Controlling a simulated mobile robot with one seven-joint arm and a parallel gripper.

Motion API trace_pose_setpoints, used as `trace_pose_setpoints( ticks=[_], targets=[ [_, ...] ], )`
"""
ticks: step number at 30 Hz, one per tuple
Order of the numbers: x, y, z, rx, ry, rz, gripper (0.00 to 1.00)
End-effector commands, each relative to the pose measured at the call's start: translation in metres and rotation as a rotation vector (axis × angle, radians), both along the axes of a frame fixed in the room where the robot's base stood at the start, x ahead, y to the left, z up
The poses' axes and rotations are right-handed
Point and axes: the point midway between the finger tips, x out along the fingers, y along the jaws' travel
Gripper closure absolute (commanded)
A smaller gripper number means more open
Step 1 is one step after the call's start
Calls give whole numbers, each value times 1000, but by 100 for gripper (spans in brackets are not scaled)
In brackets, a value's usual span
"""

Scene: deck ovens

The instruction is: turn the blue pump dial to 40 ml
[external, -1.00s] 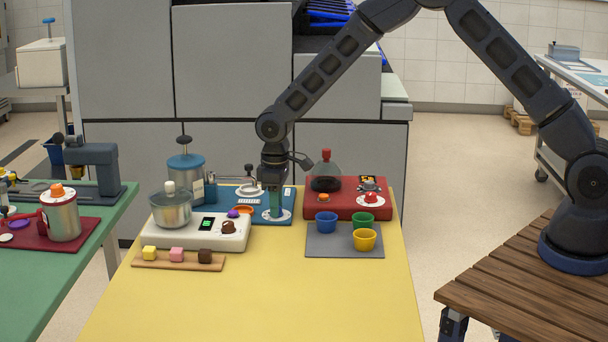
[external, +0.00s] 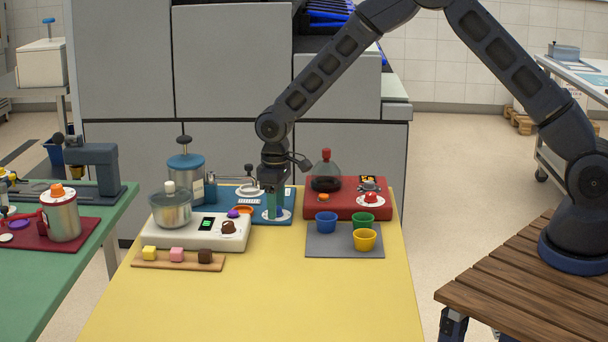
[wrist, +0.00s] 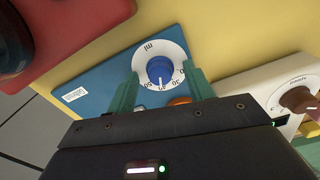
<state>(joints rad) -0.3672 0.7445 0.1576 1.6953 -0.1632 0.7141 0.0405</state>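The blue pump dial (wrist: 160,71) is a round blue knob on a white scale ring marked in ml, set on a blue panel (wrist: 95,75). A small pale mark on the knob's lower edge appears to face the 40, between the 50 and the 30; it is too small to be certain. My gripper (wrist: 161,69) has its two green fingers on either side of the dial, with visible gaps between them and the knob. In the external view my gripper (external: 273,210) points down over the dial's white ring (external: 284,215), hiding the knob.
A red base (external: 345,207) with a flask stands right of the blue panel. A white scale-like unit (external: 175,237) with another dial (wrist: 299,99) stands left of it. Several cups sit on a grey mat (external: 325,247).

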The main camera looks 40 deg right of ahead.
Motion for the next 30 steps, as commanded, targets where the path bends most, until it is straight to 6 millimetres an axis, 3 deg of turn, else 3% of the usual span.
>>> trace_pose_setpoints(
  ticks=[8,24,30],
  targets=[
    [0,0,6,1,-1,0,48],
    [0,0,92,1,-2,0,48],
    [0,0,106,0,0,0,48]
  ],
)
